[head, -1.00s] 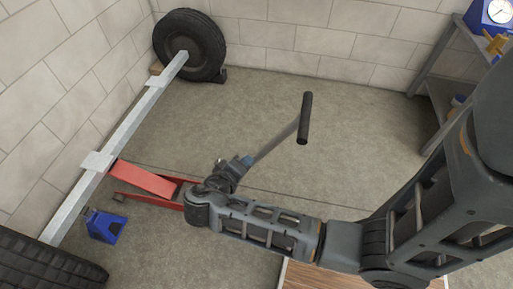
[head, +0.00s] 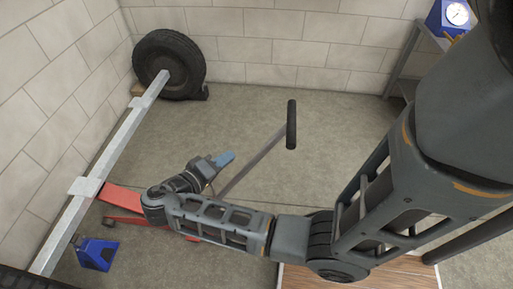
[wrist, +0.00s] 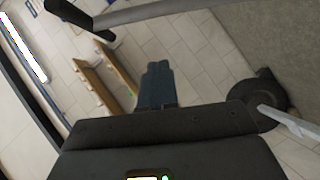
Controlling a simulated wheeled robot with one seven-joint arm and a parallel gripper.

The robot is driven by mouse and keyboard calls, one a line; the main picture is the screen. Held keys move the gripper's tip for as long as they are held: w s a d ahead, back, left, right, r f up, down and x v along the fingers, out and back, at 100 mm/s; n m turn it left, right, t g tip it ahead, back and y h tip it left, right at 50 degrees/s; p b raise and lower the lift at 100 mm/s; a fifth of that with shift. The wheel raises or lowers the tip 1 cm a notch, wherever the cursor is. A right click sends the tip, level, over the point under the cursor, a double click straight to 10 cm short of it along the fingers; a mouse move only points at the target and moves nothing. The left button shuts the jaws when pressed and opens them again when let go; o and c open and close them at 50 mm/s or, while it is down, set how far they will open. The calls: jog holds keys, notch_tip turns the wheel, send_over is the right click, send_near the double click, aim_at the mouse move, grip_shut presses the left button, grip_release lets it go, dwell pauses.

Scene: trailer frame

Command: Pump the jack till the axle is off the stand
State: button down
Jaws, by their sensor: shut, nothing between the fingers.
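The red jack (head: 122,198) lies on the floor under the grey axle beam (head: 122,135), partly hidden by my arm. Its grey handle rises to the right and ends in a black grip (head: 291,125). The blue stand (head: 97,253) is beside the near part of the axle; I cannot tell whether they touch. My gripper (head: 226,158) is shut and empty, left of the handle's bar and well short of the grip, with its blue fingers pointing right. The shut fingers (wrist: 157,85) also show in the wrist view, with the axle (wrist: 292,124) at the right.
A tyre (head: 170,65) is on the far axle end, by the block wall. Another tyre (head: 20,280) is cut off at the lower left. A grey shelf with a blue gauge (head: 452,16) stands at the upper right. The floor beyond the handle is clear.

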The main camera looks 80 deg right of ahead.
jog(key=s+a+f+p+x, duration=0.1)
jog(key=s+p+x, duration=0.1)
jog(key=x, duration=0.9)
jog(key=shift+s, duration=0.2)
jog(key=shift+f, duration=0.1)
